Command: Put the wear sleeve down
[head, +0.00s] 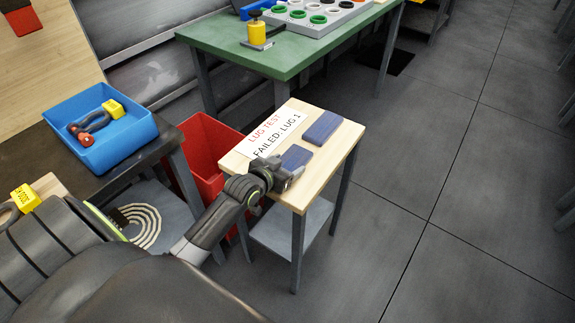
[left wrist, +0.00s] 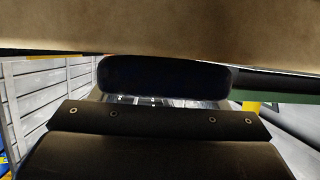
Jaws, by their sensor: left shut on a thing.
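My left gripper (head: 284,178) is at the near edge of a small pale wooden table (head: 345,138), low over its top. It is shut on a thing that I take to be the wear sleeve. A gap or contact between the held thing and the table cannot be told. My right gripper is not in view.
A red bin (head: 203,150), blue tray (head: 98,120) and green table (head: 235,50) stand around.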

